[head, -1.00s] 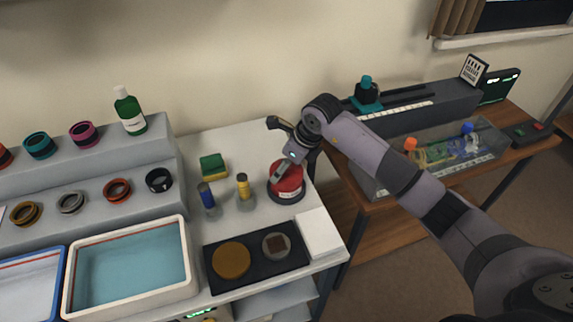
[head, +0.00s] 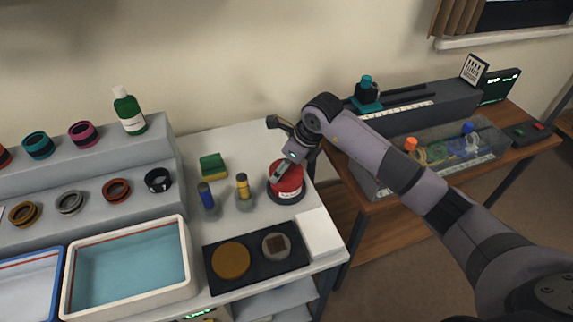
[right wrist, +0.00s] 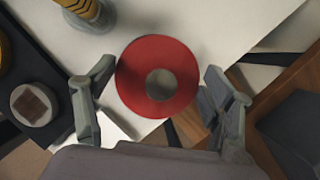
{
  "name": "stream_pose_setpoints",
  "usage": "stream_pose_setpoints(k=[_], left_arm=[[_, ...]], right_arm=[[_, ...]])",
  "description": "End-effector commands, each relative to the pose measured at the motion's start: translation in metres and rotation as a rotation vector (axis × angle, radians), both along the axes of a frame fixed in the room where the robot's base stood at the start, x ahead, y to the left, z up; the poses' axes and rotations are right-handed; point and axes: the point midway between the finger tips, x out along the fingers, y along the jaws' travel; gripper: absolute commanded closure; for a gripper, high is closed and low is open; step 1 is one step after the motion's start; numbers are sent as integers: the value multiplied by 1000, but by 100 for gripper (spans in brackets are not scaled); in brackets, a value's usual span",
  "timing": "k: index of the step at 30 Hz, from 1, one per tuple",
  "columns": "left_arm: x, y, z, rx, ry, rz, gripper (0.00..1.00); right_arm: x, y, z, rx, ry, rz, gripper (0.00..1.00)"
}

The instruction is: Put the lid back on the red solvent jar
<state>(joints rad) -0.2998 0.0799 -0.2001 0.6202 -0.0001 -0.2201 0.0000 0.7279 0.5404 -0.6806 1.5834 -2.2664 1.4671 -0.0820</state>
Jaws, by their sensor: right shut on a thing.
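The red solvent jar (head: 288,185) stands upright near the right edge of the white bench, with a pale label and a dark ring around its foot. My right gripper (head: 283,170) reaches down over its top. In the right wrist view a round red lid (right wrist: 134,90) with a grey centre lies between the two fingers of my right gripper (right wrist: 158,95), which is shut on it. The lid is over the jar and hides it from above. I cannot tell whether the lid touches the rim. My left gripper is not in view.
Blue (head: 206,195) and yellow (head: 243,187) bottles stand just left of the jar, with a green-and-yellow sponge (head: 213,166) behind. A black mat (head: 216,284) and white pad (head: 318,233) lie in front. A wooden desk (head: 375,203) is to the right.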

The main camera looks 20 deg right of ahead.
Motion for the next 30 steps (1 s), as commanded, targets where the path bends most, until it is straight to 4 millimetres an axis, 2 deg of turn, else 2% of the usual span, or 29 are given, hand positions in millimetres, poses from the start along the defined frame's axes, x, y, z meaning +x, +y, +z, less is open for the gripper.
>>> stream_pose_setpoints(k=[30], left_arm=[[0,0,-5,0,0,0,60]], right_arm=[[0,0,-3,0,0,0,52]])
